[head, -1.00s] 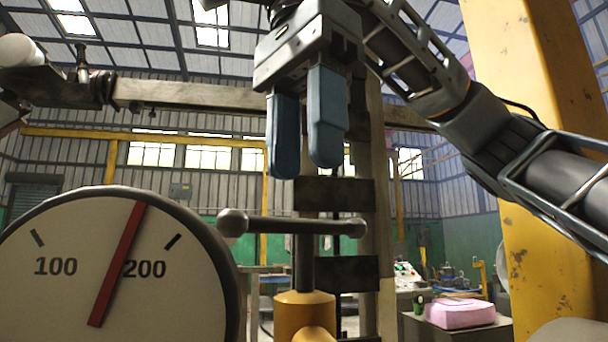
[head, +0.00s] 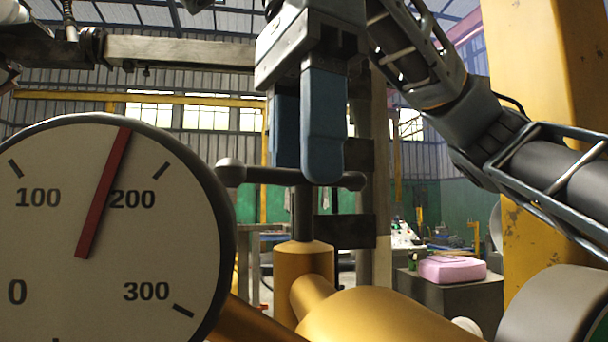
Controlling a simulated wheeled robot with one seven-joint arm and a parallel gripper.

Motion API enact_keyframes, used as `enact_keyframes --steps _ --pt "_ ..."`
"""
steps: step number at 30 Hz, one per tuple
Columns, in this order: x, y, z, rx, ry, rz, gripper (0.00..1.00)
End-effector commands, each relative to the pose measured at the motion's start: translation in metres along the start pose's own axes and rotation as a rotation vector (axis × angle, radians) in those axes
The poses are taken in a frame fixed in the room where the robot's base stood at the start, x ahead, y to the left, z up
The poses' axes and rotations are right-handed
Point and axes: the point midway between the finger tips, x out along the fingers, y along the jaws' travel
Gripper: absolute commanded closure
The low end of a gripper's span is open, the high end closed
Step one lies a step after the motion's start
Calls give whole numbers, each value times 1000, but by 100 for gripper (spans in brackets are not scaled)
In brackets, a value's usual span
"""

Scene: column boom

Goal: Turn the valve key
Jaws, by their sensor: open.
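The valve key is a dark T-bar (head: 262,175) with round knobs at its ends, on an upright stem that rises from a brass-coloured valve body (head: 304,262). My gripper (head: 305,170) points down with two blue fingers apart. The fingertips are at the height of the bar. The nearer finger covers part of the bar right of its middle, and the other finger hangs just left of the stem. I cannot tell whether either finger touches the bar.
A large round gauge (head: 60,250) stands at the left, its red needle just short of 200. Brass pipes (head: 375,315) run below the valve. A yellow post (head: 545,150) rises at the right. A pink case (head: 452,268) lies on a grey block behind.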

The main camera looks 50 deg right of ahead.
Motion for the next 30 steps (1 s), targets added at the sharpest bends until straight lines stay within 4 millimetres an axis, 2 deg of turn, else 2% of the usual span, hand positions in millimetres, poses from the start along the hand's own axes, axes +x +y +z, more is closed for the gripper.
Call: enact_keyframes --steps 6,17,30 --pt "22 0 0 -2 0 1 58" --pt "27 0 0 -1 1 -1 58" --pt "27 0 0 0 0 -1 98"
